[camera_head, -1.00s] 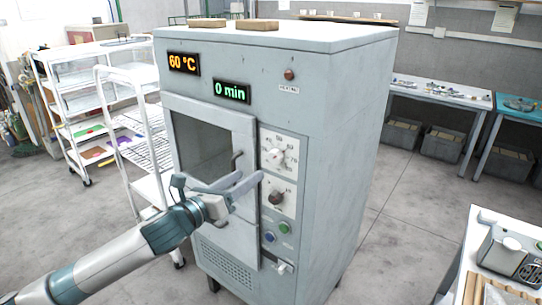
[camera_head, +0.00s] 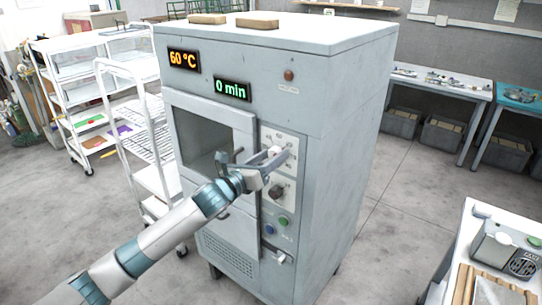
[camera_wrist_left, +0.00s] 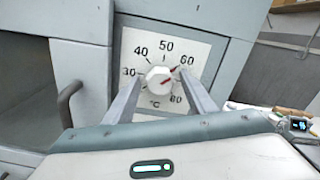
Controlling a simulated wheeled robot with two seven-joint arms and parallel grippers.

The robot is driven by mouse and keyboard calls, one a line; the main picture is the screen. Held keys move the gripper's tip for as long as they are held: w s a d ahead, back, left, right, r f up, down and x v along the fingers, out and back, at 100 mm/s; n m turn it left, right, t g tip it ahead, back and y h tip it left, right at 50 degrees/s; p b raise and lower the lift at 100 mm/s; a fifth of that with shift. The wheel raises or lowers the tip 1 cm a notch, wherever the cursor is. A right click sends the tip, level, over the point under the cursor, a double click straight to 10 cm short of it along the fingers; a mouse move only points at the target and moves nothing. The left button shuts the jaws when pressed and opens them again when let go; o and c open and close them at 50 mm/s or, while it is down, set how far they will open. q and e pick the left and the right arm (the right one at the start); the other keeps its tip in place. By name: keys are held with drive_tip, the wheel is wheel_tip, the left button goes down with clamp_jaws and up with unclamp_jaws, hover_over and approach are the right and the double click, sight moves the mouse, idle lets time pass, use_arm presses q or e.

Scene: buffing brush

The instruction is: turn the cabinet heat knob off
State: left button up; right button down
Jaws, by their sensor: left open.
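The grey cabinet (camera_head: 345,130) stands in the middle of the head view, its orange display (camera_head: 184,60) reading 60 °C and its green display (camera_head: 232,91) reading 0 min. The white heat knob (camera_wrist_left: 159,79) sits on a dial plate marked from 30 to 80 °C; its red pointer is toward 60. My left gripper (camera_head: 277,158) is at the dial in the head view. In the left wrist view its open fingers (camera_wrist_left: 160,88) lie on either side of the knob; whether they touch it I cannot tell. My right gripper is not in view.
The cabinet door handle (camera_wrist_left: 69,103) is left of my gripper. A white trolley (camera_head: 140,140) stands left of the cabinet; a table (camera_head: 468,225) is at lower right.

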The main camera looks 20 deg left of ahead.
use_arm(q)
drive_tip(key=shift+c, duration=0.6)
drive_tip(key=c, duration=0.9)
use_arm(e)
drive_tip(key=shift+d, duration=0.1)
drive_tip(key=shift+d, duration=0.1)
